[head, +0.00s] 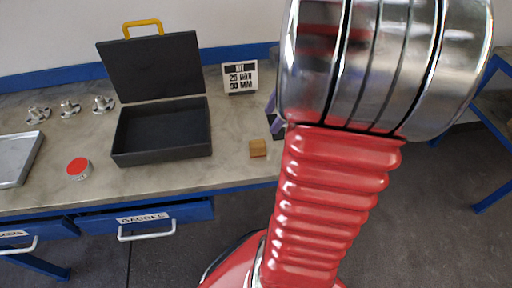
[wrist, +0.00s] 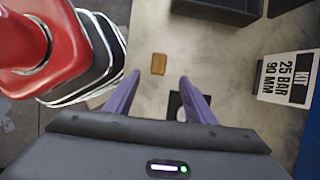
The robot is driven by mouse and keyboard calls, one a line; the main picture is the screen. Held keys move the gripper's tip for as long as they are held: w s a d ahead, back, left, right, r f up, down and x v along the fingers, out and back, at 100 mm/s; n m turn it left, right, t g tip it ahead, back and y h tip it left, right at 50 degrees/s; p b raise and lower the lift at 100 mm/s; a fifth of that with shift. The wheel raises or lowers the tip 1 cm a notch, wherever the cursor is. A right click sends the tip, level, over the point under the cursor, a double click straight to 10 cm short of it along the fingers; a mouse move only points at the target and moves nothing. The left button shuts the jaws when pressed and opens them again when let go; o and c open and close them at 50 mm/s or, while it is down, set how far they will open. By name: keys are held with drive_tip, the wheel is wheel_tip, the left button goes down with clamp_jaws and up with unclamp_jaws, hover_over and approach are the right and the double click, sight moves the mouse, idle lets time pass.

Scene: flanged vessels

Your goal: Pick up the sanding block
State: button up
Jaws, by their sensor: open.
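The sanding block (head: 258,148) is a small tan-brown block lying on the workbench, to the right of the open black case in the head view. In the wrist view the sanding block (wrist: 159,64) lies beyond the fingertips, about midway between them across the picture. My gripper (wrist: 160,80) shows two purple fingers spread wide apart with nothing between them. It is apart from the block. In the head view my arm hides most of the gripper; only a bit of purple finger shows at the arm's left edge.
The open black case (head: 163,157) stands left of the block. A sign reading 25 BAR 90 MM (head: 240,79) stands behind. A red-topped tin (head: 78,168), a metal tray (head: 18,160) and several metal fittings (head: 70,108) are further left. A dark flat item (wrist: 174,104) lies near the right finger.

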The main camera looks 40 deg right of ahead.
sight(258, 143)
drive_tip(key=x, duration=0.7)
drive_tip(key=shift+f, duration=0.35)
drive_tip(key=shift+a, duration=0.1)
drive_tip(key=shift+x, duration=2.6)
drive_tip(key=shift+c, duration=0.3)
drive_tip(key=c, duration=1.1)
drive_tip(key=shift+r, duration=0.1)
wheel_tip(258, 143, up, 10)
drive_tip(key=shift+f, duration=0.1)
